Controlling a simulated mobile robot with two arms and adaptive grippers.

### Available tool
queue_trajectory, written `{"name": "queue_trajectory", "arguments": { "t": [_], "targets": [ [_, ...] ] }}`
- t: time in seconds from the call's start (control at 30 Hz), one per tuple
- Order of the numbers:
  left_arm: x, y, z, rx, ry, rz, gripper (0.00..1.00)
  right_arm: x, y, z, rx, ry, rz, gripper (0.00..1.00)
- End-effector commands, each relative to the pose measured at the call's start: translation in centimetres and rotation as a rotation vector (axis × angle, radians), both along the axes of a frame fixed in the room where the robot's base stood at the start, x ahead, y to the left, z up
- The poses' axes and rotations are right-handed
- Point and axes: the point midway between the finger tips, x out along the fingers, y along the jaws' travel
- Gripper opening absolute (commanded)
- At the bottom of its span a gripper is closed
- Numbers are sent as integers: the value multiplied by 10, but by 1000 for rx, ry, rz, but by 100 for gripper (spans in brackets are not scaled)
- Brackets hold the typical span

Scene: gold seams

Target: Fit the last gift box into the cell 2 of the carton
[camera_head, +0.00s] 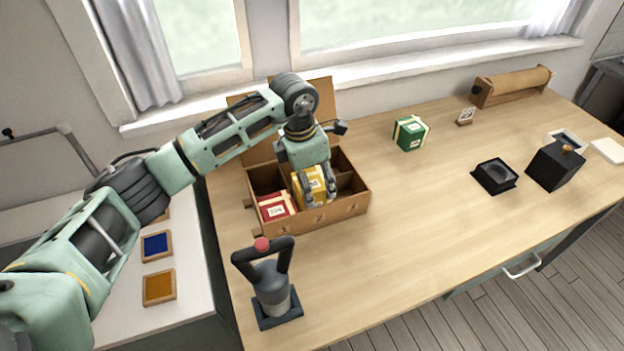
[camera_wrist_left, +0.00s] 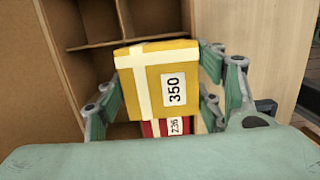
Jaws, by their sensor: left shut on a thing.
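The open brown carton (camera_head: 345,208) stands on the table with its flaps up and dividers inside; it also shows in the wrist view (camera_wrist_left: 35,75). My left gripper (camera_head: 317,192) is shut on a yellow gift box (camera_head: 308,185) with a white ribbon. Its label reads 350 in the wrist view (camera_wrist_left: 190,62). The yellow box is at the front of the carton, right of the red gift box (camera_head: 274,208) in the front-left cell. I cannot tell how deep it sits. The gripper hides part of the cells behind. A green gift box (camera_head: 408,137) stands on the table, right of the carton.
A grey tool with a black handle (camera_head: 270,285) stands in front of the carton. A small card stand (camera_head: 466,116), a paper roll holder (camera_head: 512,86), a black tray (camera_head: 494,176) and a black box (camera_head: 556,165) are to the right. The table's front middle is clear.

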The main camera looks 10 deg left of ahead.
Motion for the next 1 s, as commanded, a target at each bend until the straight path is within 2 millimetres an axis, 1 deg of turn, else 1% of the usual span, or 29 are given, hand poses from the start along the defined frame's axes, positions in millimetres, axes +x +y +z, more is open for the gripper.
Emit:
{"name": "queue_trajectory", "arguments": {
  "t": [0.5, 0.63, 0.67, 0.9, 1.0],
  "targets": [
    [1, 0, -13, -1, -2, 0, 27, 0, 0, -12, 0, 0, 0, 40],
    [1, 0, -12, -1, -2, 0, 27, 0, -1, -10, -1, 0, 0, 40],
    [0, 0, -12, -1, -2, 0, 63, 0, -1, -10, -1, 0, 0, 40],
    [0, 0, -12, -1, -1, 0, 84, 1, -3, -10, -3, -1, 1, 40],
    [0, 0, -12, -1, -1, 0, 84, 1, -3, -10, -4, -1, 1, 40]
  ]
}}
